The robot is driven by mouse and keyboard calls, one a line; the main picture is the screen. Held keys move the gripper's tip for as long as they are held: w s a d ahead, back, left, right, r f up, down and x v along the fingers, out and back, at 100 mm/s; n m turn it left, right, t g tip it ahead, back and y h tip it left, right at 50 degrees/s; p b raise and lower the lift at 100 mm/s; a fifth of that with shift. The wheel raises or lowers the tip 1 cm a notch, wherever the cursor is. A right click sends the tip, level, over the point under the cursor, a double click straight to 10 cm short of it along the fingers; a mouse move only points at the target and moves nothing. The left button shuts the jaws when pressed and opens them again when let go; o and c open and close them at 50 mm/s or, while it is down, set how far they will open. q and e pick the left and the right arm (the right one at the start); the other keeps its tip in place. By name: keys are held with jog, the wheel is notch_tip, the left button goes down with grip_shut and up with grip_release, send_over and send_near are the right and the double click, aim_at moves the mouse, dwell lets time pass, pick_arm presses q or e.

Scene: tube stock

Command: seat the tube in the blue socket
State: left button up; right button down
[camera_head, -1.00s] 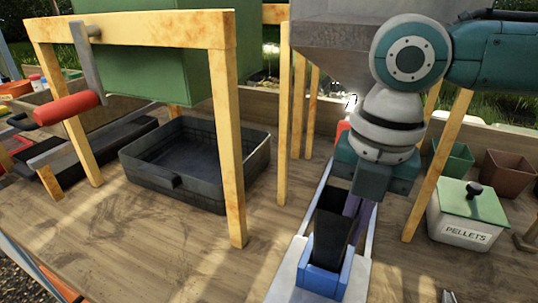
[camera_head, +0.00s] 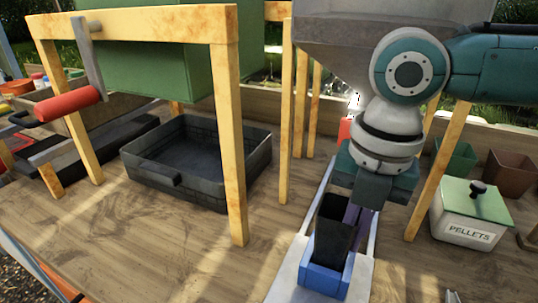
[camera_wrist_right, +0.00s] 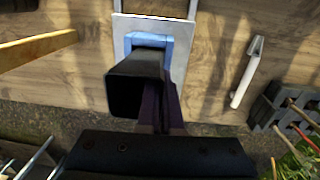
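The black square tube (camera_head: 334,232) is hollow and open at the top. It stands roughly upright with its lower end inside the blue socket (camera_head: 325,280) on a grey metal base. In the right wrist view the tube (camera_wrist_right: 134,92) hides part of the blue socket (camera_wrist_right: 150,40). My right gripper (camera_head: 358,222) is at the tube's rear right side. Its dark purple fingers (camera_wrist_right: 160,105) are close together against the tube and seem shut on it; the contact is partly hidden. How deep the tube sits is hidden. My left gripper is not in view.
A black tray (camera_head: 190,165) lies to the left behind a wooden frame (camera_head: 228,140). A white PELLETS box (camera_head: 468,228) with a green lid stands at the right near a frame leg. A grey hopper (camera_head: 340,40) hangs behind my right arm. Bare wood lies left of the socket.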

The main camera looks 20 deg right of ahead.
jog(key=shift+f, duration=0.5)
jog(key=shift+f, duration=0.25)
dwell(0.8)
jog(key=shift+f+p, duration=0.3)
jog(key=shift+f, duration=0.05)
dwell(0.5)
dwell(0.5)
jog(key=c, duration=1)
grip_release()
notch_tip(320, 180, up, 4)
jog(key=p, duration=0.3)
jog(key=shift+f+p, duration=0.2)
jog(key=shift+p, duration=0.15)
notch_tip(320, 180, up, 6)
jog(key=p, duration=0.6)
jog(key=shift+f, duration=0.2)
